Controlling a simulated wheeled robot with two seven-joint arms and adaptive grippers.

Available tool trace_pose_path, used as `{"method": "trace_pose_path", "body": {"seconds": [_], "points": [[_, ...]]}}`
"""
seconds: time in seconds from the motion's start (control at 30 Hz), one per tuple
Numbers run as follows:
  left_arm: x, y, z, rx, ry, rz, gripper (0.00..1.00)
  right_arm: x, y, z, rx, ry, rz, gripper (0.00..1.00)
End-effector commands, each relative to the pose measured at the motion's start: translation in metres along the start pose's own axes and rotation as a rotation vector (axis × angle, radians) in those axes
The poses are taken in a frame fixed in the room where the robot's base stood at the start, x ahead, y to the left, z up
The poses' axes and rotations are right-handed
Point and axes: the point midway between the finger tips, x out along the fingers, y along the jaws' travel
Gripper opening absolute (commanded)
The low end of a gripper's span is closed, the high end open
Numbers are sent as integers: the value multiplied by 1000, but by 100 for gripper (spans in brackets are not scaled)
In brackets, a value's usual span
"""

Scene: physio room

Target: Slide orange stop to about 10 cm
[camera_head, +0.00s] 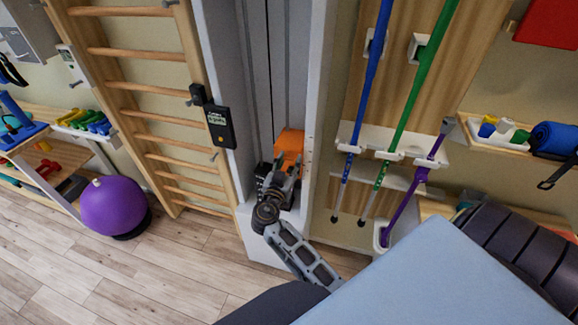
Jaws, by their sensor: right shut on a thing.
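The orange stop (290,141) sits low in a tall grey and white upright channel (317,75) in the middle of the camera_head view. My right gripper (287,170) is at the stop's lower front and is shut on it. The gripper's dark fingers and wrist hide the stop's lower part. My right arm reaches up to it from below. The scale markings are too small to read. My left gripper does not show.
Wooden wall bars (150,50) with a small black device (220,127) stand to the left. A purple ball (113,206) is on the floor. Blue (371,70) and green (425,60) poles hang to the right. A light-blue padded surface (440,285) fills the lower right.

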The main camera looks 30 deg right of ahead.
Motion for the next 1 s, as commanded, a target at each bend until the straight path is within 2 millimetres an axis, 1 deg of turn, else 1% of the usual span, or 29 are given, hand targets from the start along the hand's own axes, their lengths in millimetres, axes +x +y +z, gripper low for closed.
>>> {"method": "trace_pose_path", "body": {"seconds": [0.03,0.2,0.5,0.53,0.6,0.63,0.83,1.0], "points": [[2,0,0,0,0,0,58,2,2,-8,3,6,8,0],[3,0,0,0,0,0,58,2,3,-20,1,7,8,0],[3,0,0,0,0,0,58,2,4,-20,-1,6,9,0],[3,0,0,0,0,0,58,2,4,-20,-2,6,9,46],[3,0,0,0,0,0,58,2,4,-20,-2,6,9,55],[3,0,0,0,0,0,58,2,4,-20,-2,6,9,57],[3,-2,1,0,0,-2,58,0,4,-20,-3,5,9,57],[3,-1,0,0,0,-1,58,-12,2,-18,-2,2,4,57]]}}
